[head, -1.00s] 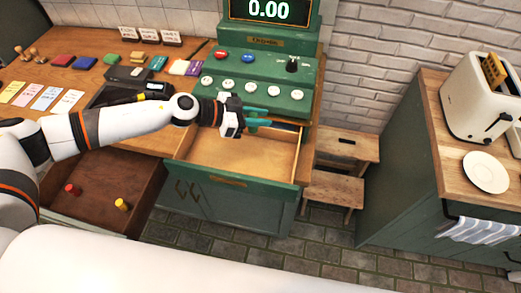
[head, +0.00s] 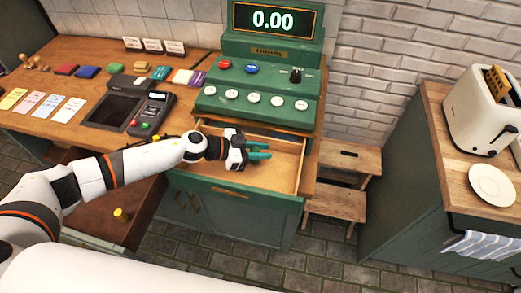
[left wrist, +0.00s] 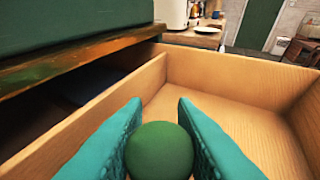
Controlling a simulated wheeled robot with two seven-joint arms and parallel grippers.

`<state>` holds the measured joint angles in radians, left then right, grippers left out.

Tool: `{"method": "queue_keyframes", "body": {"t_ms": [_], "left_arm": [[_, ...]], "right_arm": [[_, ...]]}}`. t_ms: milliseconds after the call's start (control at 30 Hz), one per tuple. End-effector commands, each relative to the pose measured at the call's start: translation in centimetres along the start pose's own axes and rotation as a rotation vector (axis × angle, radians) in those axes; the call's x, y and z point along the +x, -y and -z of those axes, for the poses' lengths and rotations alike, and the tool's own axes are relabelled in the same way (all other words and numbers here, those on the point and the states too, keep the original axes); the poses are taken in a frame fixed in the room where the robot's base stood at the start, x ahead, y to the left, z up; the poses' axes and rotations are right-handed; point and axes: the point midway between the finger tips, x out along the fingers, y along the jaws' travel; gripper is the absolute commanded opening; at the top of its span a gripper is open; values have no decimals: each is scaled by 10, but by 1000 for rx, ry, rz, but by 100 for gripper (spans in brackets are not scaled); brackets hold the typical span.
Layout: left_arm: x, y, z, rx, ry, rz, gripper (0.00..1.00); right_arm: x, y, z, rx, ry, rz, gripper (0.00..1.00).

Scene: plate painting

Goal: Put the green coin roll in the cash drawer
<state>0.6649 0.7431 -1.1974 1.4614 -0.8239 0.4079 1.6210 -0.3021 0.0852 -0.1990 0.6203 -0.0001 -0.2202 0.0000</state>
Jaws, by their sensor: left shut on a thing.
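The green coin roll (left wrist: 160,150) shows end-on as a green round face between the two teal fingers in the left wrist view. My left gripper (head: 260,151) is shut on it. The cash drawer (head: 284,172) stands open below the green register, and its pale wooden inside also shows in the left wrist view (left wrist: 240,125). In the head view the gripper is over the drawer's inside; its height above the floor is hard to tell. The roll cannot be made out in the head view. My right gripper is not in view.
The green cash register (head: 262,90) stands behind the drawer. A brown open drawer (head: 90,215) at lower left holds a yellow roll (head: 121,214). A card terminal (head: 152,113) and a dark tray (head: 112,110) lie on the counter. A wooden step stool (head: 345,160) stands right of the drawer.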

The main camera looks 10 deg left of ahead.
Motion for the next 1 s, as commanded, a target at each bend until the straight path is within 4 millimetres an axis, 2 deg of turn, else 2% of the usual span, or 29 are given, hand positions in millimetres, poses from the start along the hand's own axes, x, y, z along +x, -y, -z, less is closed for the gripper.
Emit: {"method": "queue_keyframes", "body": {"t_ms": [33, 67, 167, 200, 467, 567, 667, 1000], "left_arm": [[1, 0, 1, 0, 1, 0, 0], [1, 0, 1, -1, 0, 0, 28], [0, 0, 1, -1, 0, 0, 44], [0, 0, 1, -1, 0, 0, 47], [0, 0, 0, 0, 0, 1, 47], [-6, 0, 1, 0, -2, -1, 47], [-21, -1, 2, 1, -3, -1, 47], [-92, 0, 2, 1, -4, -1, 47]], "right_arm": [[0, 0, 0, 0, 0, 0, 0], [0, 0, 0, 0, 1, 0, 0], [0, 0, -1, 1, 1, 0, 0], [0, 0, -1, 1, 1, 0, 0], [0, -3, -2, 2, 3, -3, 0], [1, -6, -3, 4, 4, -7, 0], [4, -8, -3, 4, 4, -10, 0], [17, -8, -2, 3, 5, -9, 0]]}}
